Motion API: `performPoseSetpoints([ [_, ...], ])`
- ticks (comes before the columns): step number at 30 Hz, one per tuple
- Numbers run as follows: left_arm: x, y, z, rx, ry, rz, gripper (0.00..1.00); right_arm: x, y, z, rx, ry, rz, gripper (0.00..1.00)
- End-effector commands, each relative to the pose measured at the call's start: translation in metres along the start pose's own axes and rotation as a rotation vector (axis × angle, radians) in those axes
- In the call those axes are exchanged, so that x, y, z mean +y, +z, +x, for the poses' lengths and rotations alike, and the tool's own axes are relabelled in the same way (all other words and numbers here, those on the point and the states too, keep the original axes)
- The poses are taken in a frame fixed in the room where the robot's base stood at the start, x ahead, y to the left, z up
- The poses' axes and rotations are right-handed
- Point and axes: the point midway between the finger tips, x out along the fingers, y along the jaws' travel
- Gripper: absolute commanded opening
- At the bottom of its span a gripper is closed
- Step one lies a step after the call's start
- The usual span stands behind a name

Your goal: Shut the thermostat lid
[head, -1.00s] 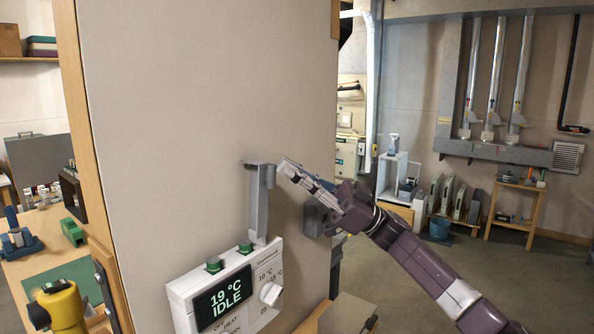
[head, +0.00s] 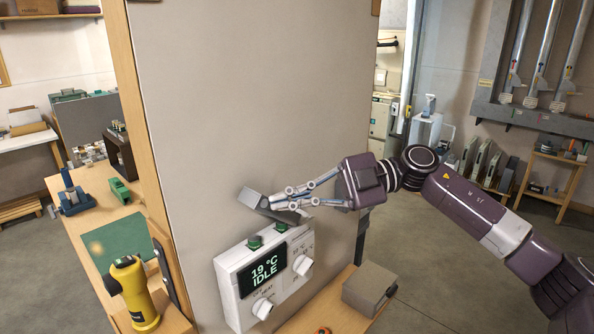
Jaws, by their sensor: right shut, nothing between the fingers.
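The white thermostat (head: 262,276) is mounted low on the beige wall panel, its screen reading 19 °C IDLE. Its grey lid (head: 258,204) is raised above the top edge, tilted out from the wall and not lying over the screen. My right gripper (head: 277,203) comes in from the right, shut and empty, with its fingertips at the lid. They look to be touching it, and they hide part of its right side. My left gripper is not in view.
A grey box (head: 369,289) sits on a wooden ledge (head: 322,309) below and right of the thermostat. A yellow tool (head: 133,290) stands on the workbench at left, by a green mat (head: 112,244). The wall panel above the thermostat is bare.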

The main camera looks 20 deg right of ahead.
Motion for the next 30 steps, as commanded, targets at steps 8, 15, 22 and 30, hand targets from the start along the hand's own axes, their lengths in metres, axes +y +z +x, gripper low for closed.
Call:
performPoseSetpoints([
  [8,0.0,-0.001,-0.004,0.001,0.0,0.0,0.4,-0.031,0.006,0.024,-0.01,-0.012,-0.008,0.0],
  [15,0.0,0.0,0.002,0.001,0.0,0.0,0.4,-0.054,0.016,0.038,-0.01,-0.009,-0.008,0.0],
  [22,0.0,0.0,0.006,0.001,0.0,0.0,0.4,-0.069,0.025,0.044,-0.01,-0.008,-0.008,0.0],
  [30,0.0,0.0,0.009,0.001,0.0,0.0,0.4,-0.077,0.031,0.048,-0.01,-0.007,-0.008,0.0],
])
